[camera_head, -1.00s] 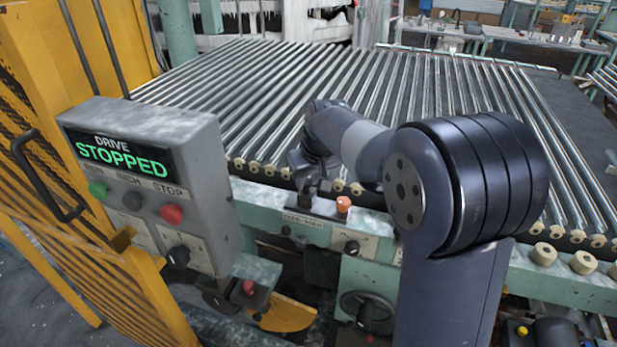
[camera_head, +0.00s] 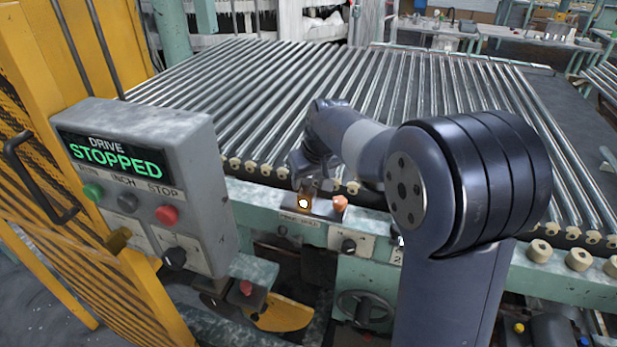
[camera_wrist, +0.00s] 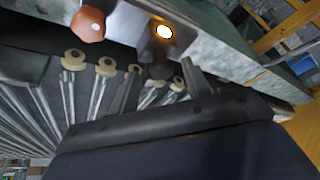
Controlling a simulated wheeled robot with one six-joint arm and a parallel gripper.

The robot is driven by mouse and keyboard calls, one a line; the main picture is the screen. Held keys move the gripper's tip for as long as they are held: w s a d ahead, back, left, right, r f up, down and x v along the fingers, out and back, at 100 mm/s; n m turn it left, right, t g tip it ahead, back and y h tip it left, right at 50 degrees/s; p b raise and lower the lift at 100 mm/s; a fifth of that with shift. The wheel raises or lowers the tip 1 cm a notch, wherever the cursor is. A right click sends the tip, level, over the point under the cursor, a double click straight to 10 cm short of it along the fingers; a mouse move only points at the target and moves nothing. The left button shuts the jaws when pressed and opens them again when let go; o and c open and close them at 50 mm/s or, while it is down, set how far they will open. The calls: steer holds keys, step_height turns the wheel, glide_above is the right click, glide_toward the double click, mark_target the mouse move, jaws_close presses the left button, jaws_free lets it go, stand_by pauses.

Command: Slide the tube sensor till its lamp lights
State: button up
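The tube sensor (camera_head: 304,209) is a small dark block on the green rail at the front edge of the roller bed. Its lamp (camera_head: 303,203) glows bright white with an orange rim. The wrist view also shows the lit lamp (camera_wrist: 163,31) on top of the sensor. My gripper (camera_head: 307,186) is at the sensor, just behind the lamp. In the wrist view my gripper's fingers (camera_wrist: 161,68) stand apart, one on each side of the sensor; whether either touches it I cannot tell.
An orange knob (camera_head: 340,203) stands on the rail just right of the sensor. Metal rollers (camera_head: 230,115) with pale end caps lie behind. A grey control box (camera_head: 205,150) reading DRIVE STOPPED and a yellow guard (camera_head: 35,75) are at the left.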

steer(key=v, duration=1.1)
steer(key=shift+f, duration=0.15)
steer(key=x, duration=1.1)
steer(key=shift+s+a+r, duration=0.15)
steer(key=shift+r, duration=0.45)
steer(key=shift+s+a+r, duration=0.1)
steer(key=shift+a+r, duration=0.05)
steer(key=shift+r, duration=0.45)
